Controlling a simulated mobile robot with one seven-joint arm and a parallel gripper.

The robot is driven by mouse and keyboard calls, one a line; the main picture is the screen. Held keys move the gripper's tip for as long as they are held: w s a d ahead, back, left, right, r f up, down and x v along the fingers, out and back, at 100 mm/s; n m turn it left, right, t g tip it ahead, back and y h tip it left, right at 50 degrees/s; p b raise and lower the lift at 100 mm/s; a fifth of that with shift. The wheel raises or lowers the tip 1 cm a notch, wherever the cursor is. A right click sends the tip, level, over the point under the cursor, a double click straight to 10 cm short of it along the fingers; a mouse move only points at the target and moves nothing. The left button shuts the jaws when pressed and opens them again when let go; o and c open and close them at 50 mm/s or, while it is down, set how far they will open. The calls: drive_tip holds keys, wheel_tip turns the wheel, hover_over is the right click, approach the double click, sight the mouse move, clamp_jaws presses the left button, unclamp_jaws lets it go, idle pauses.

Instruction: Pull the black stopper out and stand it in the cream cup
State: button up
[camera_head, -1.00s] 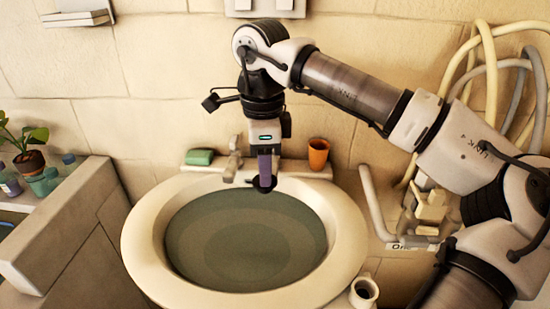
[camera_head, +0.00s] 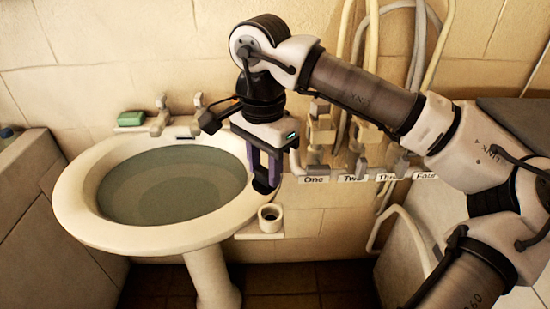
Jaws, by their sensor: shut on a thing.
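The black stopper (camera_head: 263,188) is between the purple fingertips of my gripper (camera_head: 265,176), which is shut on it. The gripper points down and holds the stopper near the right rim of the washbasin (camera_head: 150,236). The cream cup (camera_head: 270,213) stands upright on a small ledge right of the basin, with its dark opening facing up. In the picture, the stopper is just above the cup, apart from it. The fingers partly hide the stopper's top. Murky grey-green water (camera_head: 170,186) fills the basin, and the drain cannot be seen.
Taps (camera_head: 160,118) and a green soap block (camera_head: 131,118) are at the basin's back edge. Right of the gripper, a wall rail carries valves (camera_head: 320,130) with labels One to Four and hanging hoses (camera_head: 420,50). The floor (camera_head: 300,285) in front is clear.

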drive_tip(key=shift+s+d+f, duration=0.3)
drive_tip(key=shift+s+d, duration=0.1)
drive_tip(key=shift+d, duration=0.05)
drive_tip(key=shift+f+b, duration=2.1)
drive_tip(key=shift+f, duration=0.65)
drive_tip(key=shift+f+b, duration=0.65)
drive_tip(key=shift+b, duration=0.05)
drive_tip(key=o, duration=0.7)
drive_tip(key=shift+r, duration=0.1)
drive_tip(key=shift+r+p, duration=3.95)
drive_tip(key=shift+r, duration=1.55)
drive_tip(key=shift+f, duration=0.1)
